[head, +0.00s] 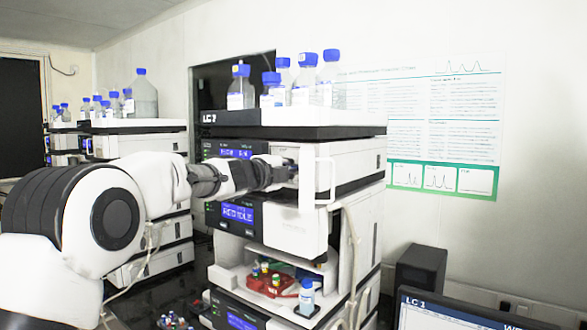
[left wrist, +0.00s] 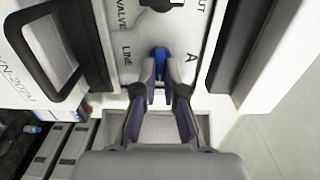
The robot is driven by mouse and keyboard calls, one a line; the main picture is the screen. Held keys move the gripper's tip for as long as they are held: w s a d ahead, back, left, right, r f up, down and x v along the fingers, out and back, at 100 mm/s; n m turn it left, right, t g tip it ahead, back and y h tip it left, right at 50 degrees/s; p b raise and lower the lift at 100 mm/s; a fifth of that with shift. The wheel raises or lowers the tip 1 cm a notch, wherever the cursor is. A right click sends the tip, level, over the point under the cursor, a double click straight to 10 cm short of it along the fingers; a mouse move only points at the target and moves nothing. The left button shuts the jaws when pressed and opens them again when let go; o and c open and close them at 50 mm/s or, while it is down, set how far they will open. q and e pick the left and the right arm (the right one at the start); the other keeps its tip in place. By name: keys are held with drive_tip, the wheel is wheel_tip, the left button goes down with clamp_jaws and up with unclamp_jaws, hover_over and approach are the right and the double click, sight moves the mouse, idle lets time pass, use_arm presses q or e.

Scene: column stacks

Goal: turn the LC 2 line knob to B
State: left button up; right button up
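The LC 2 stack (head: 260,117) stands in the middle of the head view, with its name on the top tray's front. My left arm reaches in from the left, and my left gripper (head: 288,170) is at the front of an upper module. In the left wrist view the blue line knob (left wrist: 159,54) sits between the fingertips of my left gripper (left wrist: 160,85), which are close against its sides. The words LINE and VALVE are to its left and the letter A to its right. No B shows, and the knob's pointing direction is hidden. My right gripper is not in view.
Blue-capped bottles (head: 305,80) stand on the top tray. A white handle (head: 318,181) and tubing (head: 350,250) are just right of my gripper. A second stack (head: 150,140) is behind my arm. A monitor (head: 470,312) is at the lower right.

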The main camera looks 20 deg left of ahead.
use_arm(q)
drive_tip(key=shift+o, duration=0.7)
drive_tip(key=shift+r, duration=0.25)
drive_tip(key=shift+w+f, duration=0.25)
drive_tip(key=shift+w, duration=0.05)
drive_tip(key=v, duration=1.1)
drive_tip(key=shift+s+a, duration=0.15)
drive_tip(key=shift+s, duration=0.25)
